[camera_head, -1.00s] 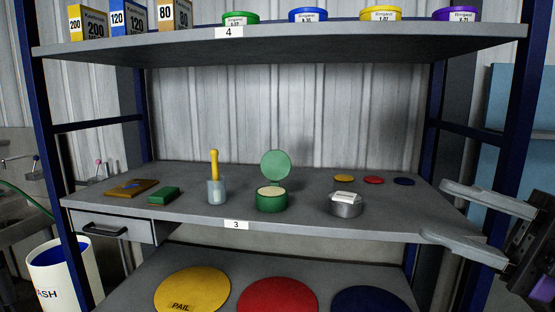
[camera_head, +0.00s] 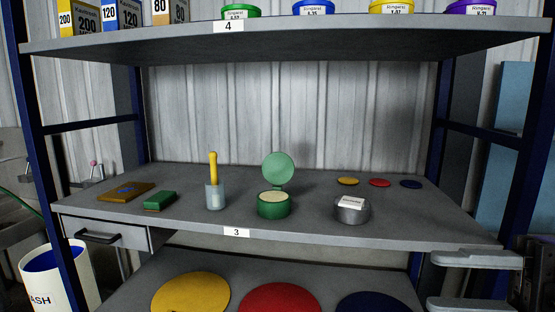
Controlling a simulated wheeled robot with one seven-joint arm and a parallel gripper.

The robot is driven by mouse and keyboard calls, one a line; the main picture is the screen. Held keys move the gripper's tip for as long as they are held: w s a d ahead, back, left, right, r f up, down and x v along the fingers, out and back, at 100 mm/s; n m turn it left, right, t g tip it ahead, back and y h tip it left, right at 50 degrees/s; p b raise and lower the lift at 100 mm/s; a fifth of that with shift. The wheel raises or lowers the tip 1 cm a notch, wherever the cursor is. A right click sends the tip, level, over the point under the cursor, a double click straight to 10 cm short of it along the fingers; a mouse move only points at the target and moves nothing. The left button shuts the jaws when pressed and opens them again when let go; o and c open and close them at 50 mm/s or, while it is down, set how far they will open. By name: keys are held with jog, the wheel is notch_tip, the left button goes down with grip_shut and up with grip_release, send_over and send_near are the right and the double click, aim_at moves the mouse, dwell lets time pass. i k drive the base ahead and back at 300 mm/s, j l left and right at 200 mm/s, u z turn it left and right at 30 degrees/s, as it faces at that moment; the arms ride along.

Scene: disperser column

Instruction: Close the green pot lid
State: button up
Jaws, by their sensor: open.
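The green pot (camera_head: 274,207) stands on the middle shelf, just left of a grey metal tin. Its green lid (camera_head: 278,168) is hinged at the back and stands open, upright. Pale contents show inside the pot. My gripper (camera_head: 473,281) is at the lower right, in front of and below the shelf's right front corner. Its two pale fingers are open, one above the other, with nothing between them. It is well away from the pot and lid.
The middle shelf (camera_head: 390,225) also holds a metal tin (camera_head: 352,212), a cup with a yellow-handled tool (camera_head: 214,193), a green block (camera_head: 160,201) and a wooden board (camera_head: 126,191). An upper shelf (camera_head: 300,42) hangs above. The front right of the middle shelf is clear.

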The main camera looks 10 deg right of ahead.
aim_at(279, 168)
jog(key=i, duration=1.85)
